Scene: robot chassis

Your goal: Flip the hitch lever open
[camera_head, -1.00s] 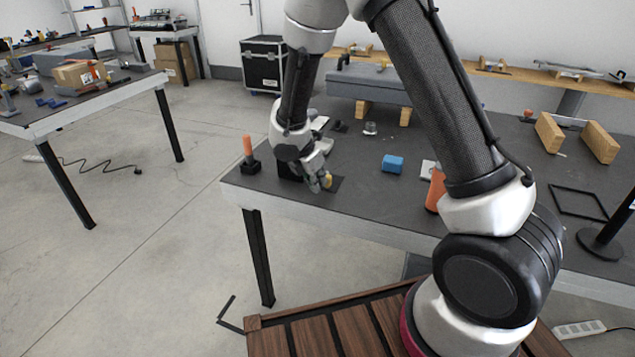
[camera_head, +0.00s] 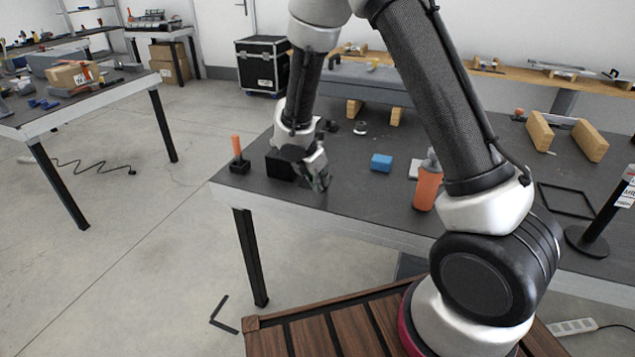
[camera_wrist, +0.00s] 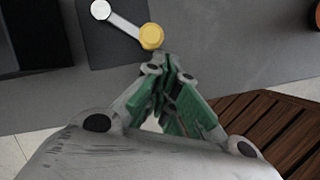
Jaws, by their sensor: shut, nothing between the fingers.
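The hitch lever (camera_wrist: 126,23) shows in the wrist view as a pale arm running from a round white pivot to a yellow knob (camera_wrist: 151,36). It lies over a dark square plate (camera_wrist: 108,55). My gripper (camera_wrist: 170,62) is shut and empty, its green-sided fingers together just below and right of the knob. A small gap appears between fingertips and knob, but I cannot tell whether they touch. In the head view my gripper (camera_head: 321,186) is low over the table near its front edge, and the lever is hidden behind it.
A black block (camera_head: 279,165) stands left of my gripper on the grey table (camera_head: 350,205), beside an orange-handled piece (camera_head: 237,150). A blue block (camera_head: 381,162) and an orange bottle (camera_head: 427,187) stand to the right. The tabletop between gripper and blue block is clear.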

